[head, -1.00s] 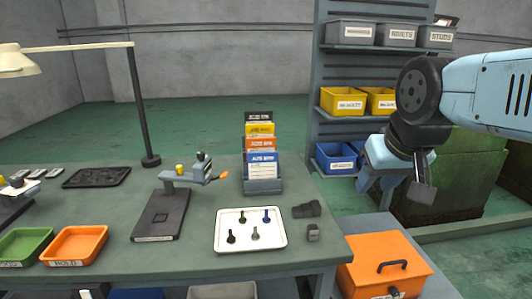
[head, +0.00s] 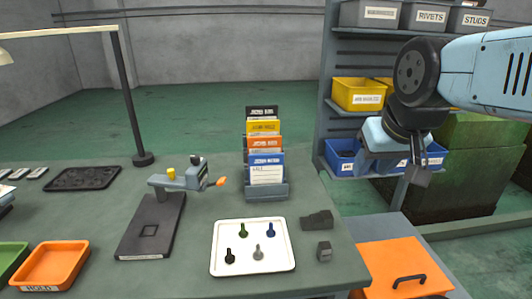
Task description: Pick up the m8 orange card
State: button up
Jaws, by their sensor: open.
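The orange card (head: 265,143) stands upright in a grey card holder (head: 279,191) on the workbench. It is behind a blue card (head: 267,163) and in front of a yellow card (head: 262,127) and a black card (head: 262,112). Only its upper strip shows; its printing is too small to read surely. My gripper (head: 398,190) hangs in the air to the right of the bench, well apart from the cards. It is open, with nothing seen between its fingers.
A white tray (head: 222,265) with several small bolts lies in front of the holder. A bench press (head: 180,182) stands to the left, dark blocks (head: 317,219) to the right. An orange lidded box (head: 400,262) is beside the bench. A bin rack (head: 345,60) stands behind my arm.

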jog(key=shift+w+a, duration=0.25)
